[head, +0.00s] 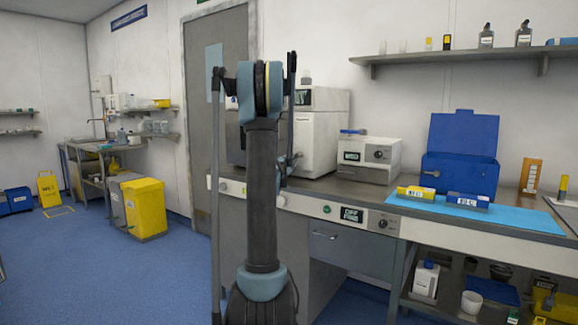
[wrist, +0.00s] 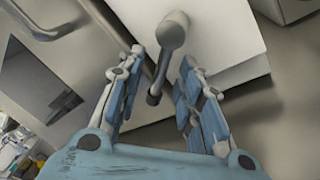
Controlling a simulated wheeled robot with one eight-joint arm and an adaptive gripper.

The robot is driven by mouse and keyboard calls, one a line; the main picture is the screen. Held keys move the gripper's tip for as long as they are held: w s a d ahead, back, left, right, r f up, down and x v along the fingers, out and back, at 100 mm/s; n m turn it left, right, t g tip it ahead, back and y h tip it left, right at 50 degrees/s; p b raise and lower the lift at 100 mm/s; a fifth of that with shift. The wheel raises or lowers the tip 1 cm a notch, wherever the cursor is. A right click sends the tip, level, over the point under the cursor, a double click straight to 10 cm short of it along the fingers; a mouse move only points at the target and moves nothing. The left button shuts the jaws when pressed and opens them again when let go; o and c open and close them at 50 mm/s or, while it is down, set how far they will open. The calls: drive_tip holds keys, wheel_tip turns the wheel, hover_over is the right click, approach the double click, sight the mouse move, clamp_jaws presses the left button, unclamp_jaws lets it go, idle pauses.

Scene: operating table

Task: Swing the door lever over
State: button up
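A grey door lever (wrist: 168,58) sticks out from the corner of a white box-like body in the wrist view. Its round hub is at the top, and its arm hangs down and slightly left to a rounded dark end. My gripper (wrist: 162,56) is open, with one finger on each side of the lever. Gaps show between the lever and both fingers, so they look apart from it. In the head view my arm stands in front of the white bench machine (head: 320,140) and hides part of it; the gripper cannot be made out clearly there.
A smaller white device (head: 369,158) and an open blue case (head: 462,155) stand to the right on the bench. A blue mat (head: 415,207) lies in front of the case. A grey room door (head: 205,120) is behind my arm. The blue floor (head: 100,270) at left is largely clear.

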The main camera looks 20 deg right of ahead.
drive_tip(key=v, duration=1.2)
drive_tip(key=shift+s+f, duration=0.1)
drive_tip(key=shift+c, duration=0.4)
